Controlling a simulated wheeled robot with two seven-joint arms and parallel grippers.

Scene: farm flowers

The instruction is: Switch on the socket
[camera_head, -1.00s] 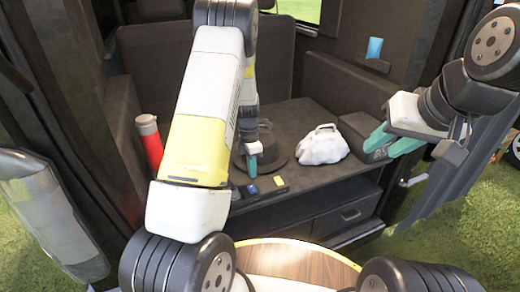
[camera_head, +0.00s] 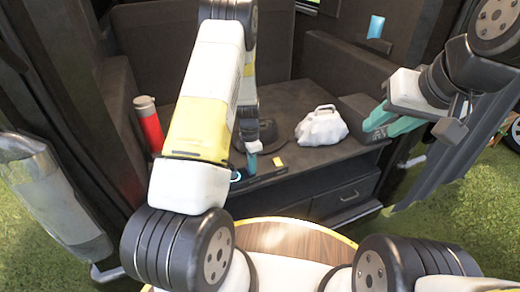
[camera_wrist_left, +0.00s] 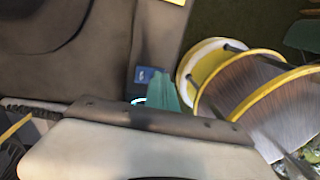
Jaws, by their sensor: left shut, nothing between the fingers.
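A dark strip (camera_head: 265,176) lies along the front edge of the van's dark deck, with a yellow square (camera_head: 279,161) on it. My left gripper (camera_head: 251,163) is shut and empty, its teal tips down at the strip, left of the yellow square. In the left wrist view, a blue square socket (camera_wrist_left: 147,75) sits close beside the teal fingers (camera_wrist_left: 163,94). A pale glowing ring (camera_wrist_left: 138,101) shows at the fingers; I cannot tell whether they touch the socket. My right gripper (camera_head: 384,119) is open and empty at the right.
A white bag (camera_head: 321,126) stands on the deck, right of a dark round hat-like object (camera_head: 264,132). A red canister (camera_head: 150,126) stands at the left. A drawer (camera_head: 345,197) is below the deck.

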